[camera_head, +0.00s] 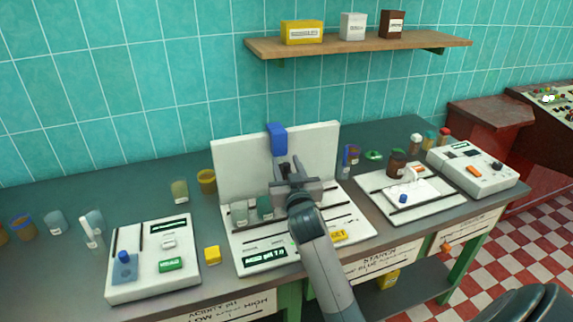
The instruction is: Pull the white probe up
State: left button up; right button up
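I cannot tell for sure which thing is the white probe. A white upright piece (413,172) stands on the flat white unit at the right, and a pale upright cylinder (91,229) stands left of the left device. My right gripper (287,163) is over the middle station, its fingers pointing away towards the white back panel (232,160). A blue block (277,139) shows just beyond the fingertips, in front of that panel. Whether the fingers touch it or are closed is unclear. My gripper and forearm hide part of the station. My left gripper is out of view.
The left device (150,278) has a green button and a blue knob. Small jars (206,181) stand behind. A control box (480,170) is at the far right. A wooden shelf (360,44) hangs above.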

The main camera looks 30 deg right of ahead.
jog(key=shift+c, duration=0.5)
grip_shut()
notch_tip(320, 180, up, 7)
jog(key=p, duration=0.6)
jog(key=shift+r, duration=0.2)
jog(key=shift+o, duration=0.5)
grip_release()
jog(key=shift+s+f, duration=0.1)
